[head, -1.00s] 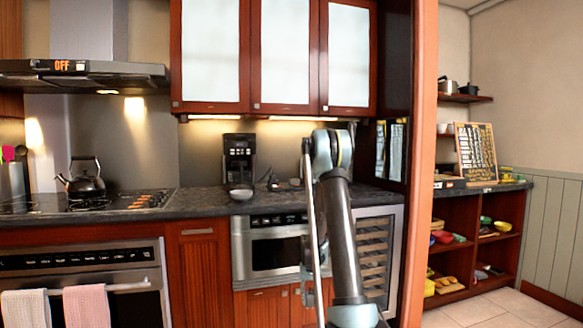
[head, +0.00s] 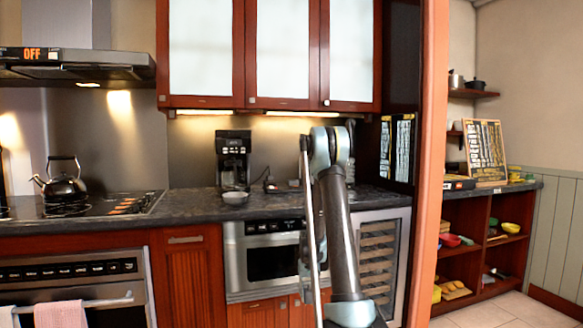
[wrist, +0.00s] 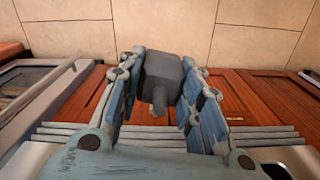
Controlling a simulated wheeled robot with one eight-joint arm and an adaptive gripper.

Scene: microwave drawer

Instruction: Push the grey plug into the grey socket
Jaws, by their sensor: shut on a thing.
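My gripper (wrist: 160,92) is shut on the grey plug (wrist: 162,72) in the wrist view. The plug is a dark grey block with a short round stub on it, held between the two blue finger pads. In the head view my arm stands in front of the counter, and the gripper and plug cannot be made out there. I cannot pick out the grey socket for certain in either view.
The dark counter (head: 195,208) holds a coffee maker (head: 233,160), a bowl (head: 235,198) and small dark items. A microwave drawer (head: 268,258) is below it, beside a wine cooler (head: 380,255). An orange-brown post (head: 428,180) stands right of my arm.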

